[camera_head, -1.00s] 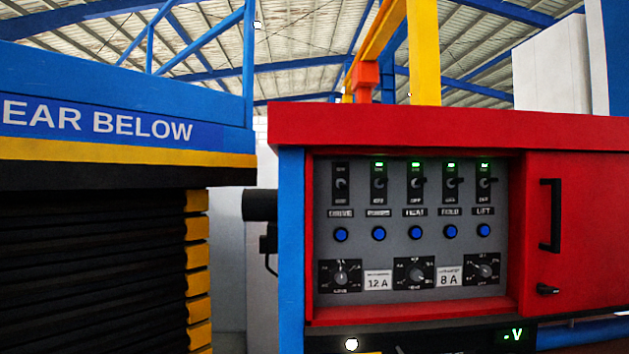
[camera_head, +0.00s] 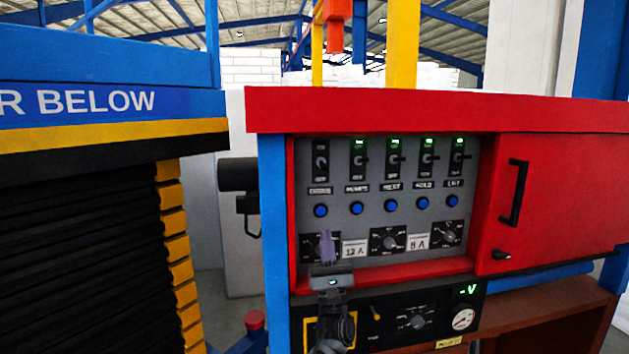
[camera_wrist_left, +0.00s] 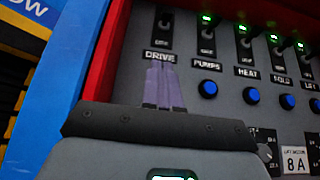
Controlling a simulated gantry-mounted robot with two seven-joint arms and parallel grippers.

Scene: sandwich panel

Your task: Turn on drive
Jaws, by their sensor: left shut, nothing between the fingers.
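The drive switch (camera_head: 321,160) is the leftmost of the row on the grey panel (camera_head: 377,215). Its lamp is dark, while the other switches in the row show green lamps. The drive switch also shows at the top of the left wrist view (camera_wrist_left: 164,30), above the DRIVE label (camera_wrist_left: 159,56). My left gripper (camera_head: 327,240) is shut and empty, with purple-grey fingers pointing up in front of the lower left of the panel. In the left wrist view its fingertips (camera_wrist_left: 162,66) sit just below the label and hide the drive's blue button. My right gripper is not in view.
The panel is recessed in a red frame (camera_head: 430,112), with a red door and black handle (camera_head: 515,193) on the right. Several blue buttons (camera_head: 357,208) and dials (camera_head: 389,241) sit below the switches. A blue post (camera_head: 272,240) stands close at the left.

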